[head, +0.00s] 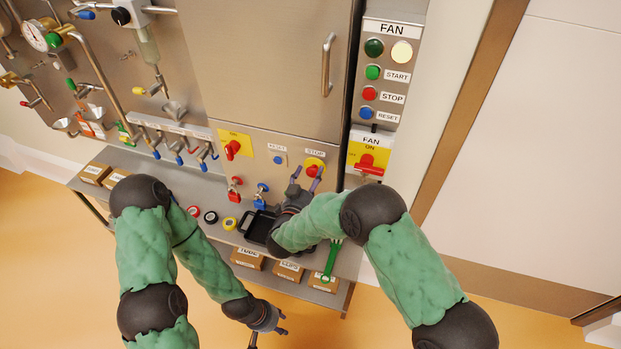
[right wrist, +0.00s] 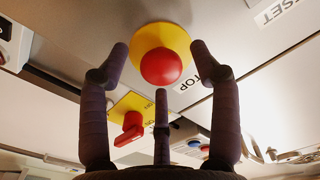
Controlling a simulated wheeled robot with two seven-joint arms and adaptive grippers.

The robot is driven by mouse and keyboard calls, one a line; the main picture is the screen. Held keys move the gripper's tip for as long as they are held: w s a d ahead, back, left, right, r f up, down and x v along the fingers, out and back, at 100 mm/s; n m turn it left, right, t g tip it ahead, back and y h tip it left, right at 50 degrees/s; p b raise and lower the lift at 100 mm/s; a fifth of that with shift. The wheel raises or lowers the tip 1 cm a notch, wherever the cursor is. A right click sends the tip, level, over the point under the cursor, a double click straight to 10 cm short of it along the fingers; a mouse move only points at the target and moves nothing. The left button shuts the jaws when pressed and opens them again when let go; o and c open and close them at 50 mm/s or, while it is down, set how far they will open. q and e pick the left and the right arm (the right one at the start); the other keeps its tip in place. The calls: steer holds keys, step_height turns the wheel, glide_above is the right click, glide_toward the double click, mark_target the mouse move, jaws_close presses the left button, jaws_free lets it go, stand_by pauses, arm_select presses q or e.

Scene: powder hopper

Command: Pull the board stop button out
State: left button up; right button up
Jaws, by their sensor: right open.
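The board stop button (head: 313,171) is a red knob on a round yellow plate under a STOP label on the steel board. In the right wrist view the red button (right wrist: 160,67) is near the top middle, facing the gripper. My right gripper (head: 307,180) is open in front of it, with fingers spread on both sides and one below. No finger is clearly touching the knob, and the jaws are empty. My left gripper (head: 270,325) hangs low, away from the board, with its fingers apart and nothing visible in them.
A blue reset button (head: 279,160) and a red rotary switch (head: 232,149) are left of the stop button. The fan panel (head: 382,88) and its red-handled switch (head: 367,165) are at right. A shelf below holds a black tray (head: 257,228) and colored discs.

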steer(key=shift+w, duration=0.15)
jaws_close()
steer(key=shift+v, duration=0.9)
steer(key=shift+d+f, duration=0.1)
steer(key=shift+f, duration=0.05)
steer(key=shift+c, duration=1.3)
jaws_free()
steer(key=shift+o, duration=1.3)
